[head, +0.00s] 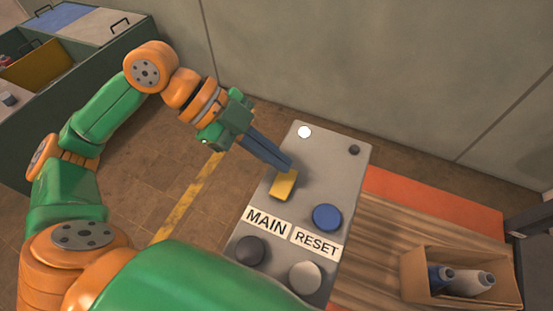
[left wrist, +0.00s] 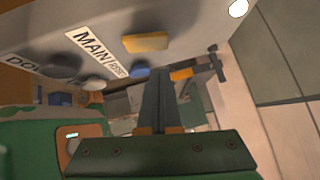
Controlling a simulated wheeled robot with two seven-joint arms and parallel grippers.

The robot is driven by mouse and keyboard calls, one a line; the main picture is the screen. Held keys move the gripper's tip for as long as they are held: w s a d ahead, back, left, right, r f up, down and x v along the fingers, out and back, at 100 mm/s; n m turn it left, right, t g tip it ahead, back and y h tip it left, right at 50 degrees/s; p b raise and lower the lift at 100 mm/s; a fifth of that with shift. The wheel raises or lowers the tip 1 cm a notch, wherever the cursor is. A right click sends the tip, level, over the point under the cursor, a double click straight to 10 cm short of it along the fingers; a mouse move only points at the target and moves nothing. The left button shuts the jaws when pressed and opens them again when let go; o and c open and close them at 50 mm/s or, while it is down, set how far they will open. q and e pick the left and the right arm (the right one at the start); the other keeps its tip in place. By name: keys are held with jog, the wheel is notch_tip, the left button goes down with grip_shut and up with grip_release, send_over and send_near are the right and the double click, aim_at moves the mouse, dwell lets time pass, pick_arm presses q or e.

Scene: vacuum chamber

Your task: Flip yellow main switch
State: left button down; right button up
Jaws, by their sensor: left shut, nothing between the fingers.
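The yellow main switch (head: 283,186) sits on a grey panel (head: 325,160), above the MAIN label (head: 267,222). The switch also shows as a yellow block in the left wrist view (left wrist: 145,42), with the MAIN label (left wrist: 90,44) to its left. My left gripper (head: 288,168) is shut and empty, its fingertips close to the upper end of the switch in the head view. In the left wrist view the fingers (left wrist: 160,75) point toward the panel, below the switch in the picture; I cannot tell whether they touch it. My right gripper is not in view.
The panel also carries a blue button (head: 327,217), a dark knob (head: 250,250), a light knob (head: 305,277), a white round light (head: 305,132) and a RESET label (head: 317,243). A box (head: 460,290) with bottles stands at lower right. A wall rises behind the panel.

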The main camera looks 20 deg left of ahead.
aim_at(293, 177)
pick_arm(q)
jog(key=shift+w+a+f, duration=0.1)
jog(key=shift+w+f, duration=0.05)
jog(key=shift+f, duration=0.6)
jog(key=shift+w+f, duration=0.15)
jog(key=shift+f, duration=0.6)
